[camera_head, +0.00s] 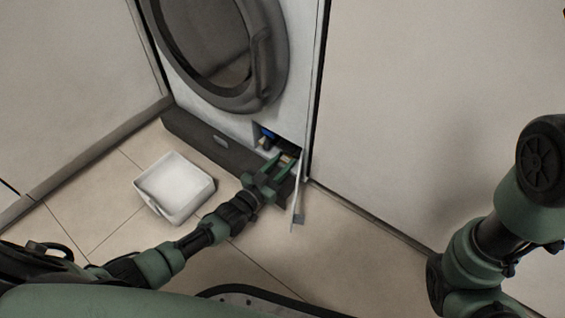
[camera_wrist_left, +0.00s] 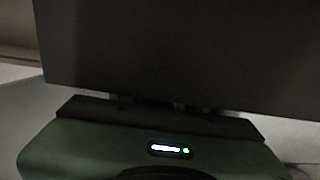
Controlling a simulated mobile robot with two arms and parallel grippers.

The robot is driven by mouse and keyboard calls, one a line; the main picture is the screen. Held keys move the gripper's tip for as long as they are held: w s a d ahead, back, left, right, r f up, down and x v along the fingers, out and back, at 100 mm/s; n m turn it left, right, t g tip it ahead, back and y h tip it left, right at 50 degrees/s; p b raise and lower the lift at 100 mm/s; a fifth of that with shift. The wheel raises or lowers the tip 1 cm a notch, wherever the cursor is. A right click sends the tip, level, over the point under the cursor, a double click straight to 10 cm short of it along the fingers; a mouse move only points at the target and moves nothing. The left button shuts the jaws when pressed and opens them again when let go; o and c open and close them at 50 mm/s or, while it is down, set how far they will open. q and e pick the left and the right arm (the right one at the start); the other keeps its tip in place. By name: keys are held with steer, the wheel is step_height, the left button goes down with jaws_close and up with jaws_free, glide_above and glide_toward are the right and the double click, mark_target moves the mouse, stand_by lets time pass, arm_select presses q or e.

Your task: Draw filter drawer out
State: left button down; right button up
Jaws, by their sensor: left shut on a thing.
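The white washing machine (camera_head: 222,118) has an open recess at its lower right corner, with a blue part and a dark part inside. The filter drawer (camera_head: 287,157) is mostly hidden behind my fingers; only a small light-brown patch shows at the recess. My left gripper (camera_head: 282,160) is at this recess, shut on the filter drawer. How far the drawer is out cannot be told. In the left wrist view a dark panel fills the top and my green gripper body (camera_wrist_left: 100,150) the bottom; fingertips are hidden. My right arm shows at the right, its gripper out of view.
A thin white flap (camera_head: 297,195) stands open just right of my left gripper. A white tub (camera_head: 175,187) sits on the tiled floor left of my forearm. A dark plinth (camera_head: 200,140) runs along the machine's foot. A pale wall panel (camera_head: 430,90) rises at right.

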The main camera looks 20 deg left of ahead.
arm_select(q)
steer(key=shift+s, duration=0.1)
steer(key=shift+s+a+p, duration=0.2)
steer(key=shift+s+p, duration=0.25)
steer(key=shift+s, duration=0.05)
steer(key=p+v, duration=0.6)
steer(key=v, duration=1)
steer(key=shift+p, duration=0.3)
steer(key=c, duration=1)
jaws_free()
steer(key=shift+c, duration=0.2)
